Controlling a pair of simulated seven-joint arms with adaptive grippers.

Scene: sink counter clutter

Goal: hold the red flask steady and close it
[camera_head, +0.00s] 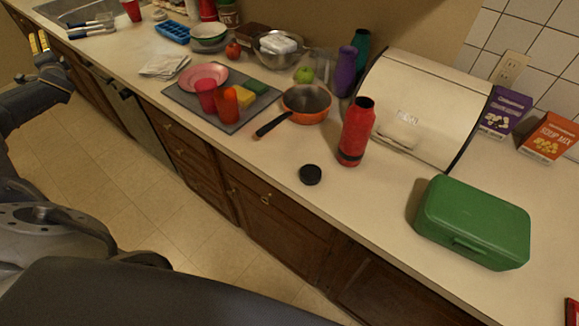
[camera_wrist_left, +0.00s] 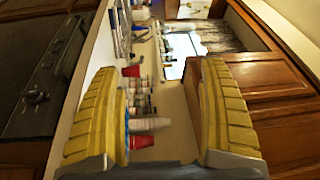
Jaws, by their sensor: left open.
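The red flask (camera_head: 357,132) stands upright on the counter in the head view, with a dark open mouth and a black band near its base. A round black lid (camera_head: 310,174) lies on the counter in front of it, apart from the flask. My left gripper (camera_head: 48,66) is at the far left of the head view, well away from both. In the left wrist view its yellow-padded fingers (camera_wrist_left: 165,110) are spread with nothing held between them. My right gripper does not show.
A green box (camera_head: 473,222) stands right of the flask, and a cream bread bin (camera_head: 425,105) behind it. An orange pan (camera_head: 306,104) is to the left, its handle toward the front edge. Purple (camera_head: 345,72) and teal bottles (camera_head: 361,45) stand behind. Counter around the lid is clear.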

